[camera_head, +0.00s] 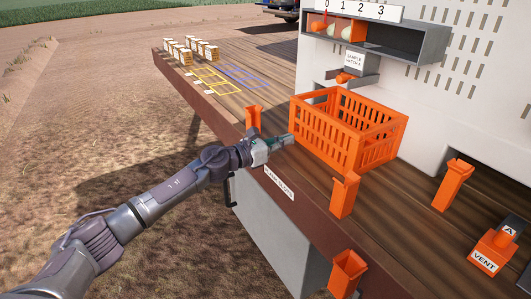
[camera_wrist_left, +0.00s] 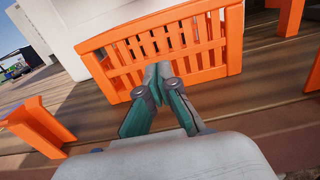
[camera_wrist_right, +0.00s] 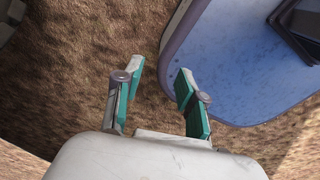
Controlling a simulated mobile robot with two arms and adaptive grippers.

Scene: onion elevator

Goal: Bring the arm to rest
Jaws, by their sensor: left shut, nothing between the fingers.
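My left arm (camera_head: 150,205) reaches in from the left over the front edge of the wooden deck. My left gripper (camera_head: 288,140) is shut and empty, just in front of the orange crate (camera_head: 325,136). In the left wrist view its closed fingertips (camera_wrist_left: 158,70) point at the slatted side of the crate (camera_wrist_left: 235,38); I cannot tell whether they touch. My right gripper (camera_wrist_right: 158,80) shows only in its own wrist view. Its fingers are apart with nothing between them, above brown ground.
Orange posts (camera_head: 344,195) stand along the deck edge near my left gripper; one (camera_wrist_left: 35,125) is close in the left wrist view. An orange vent block (camera_head: 485,260) sits at right. A shelf (camera_head: 400,38) hangs on the white wall. A blue-topped surface (camera_wrist_right: 240,60) lies beside my right gripper.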

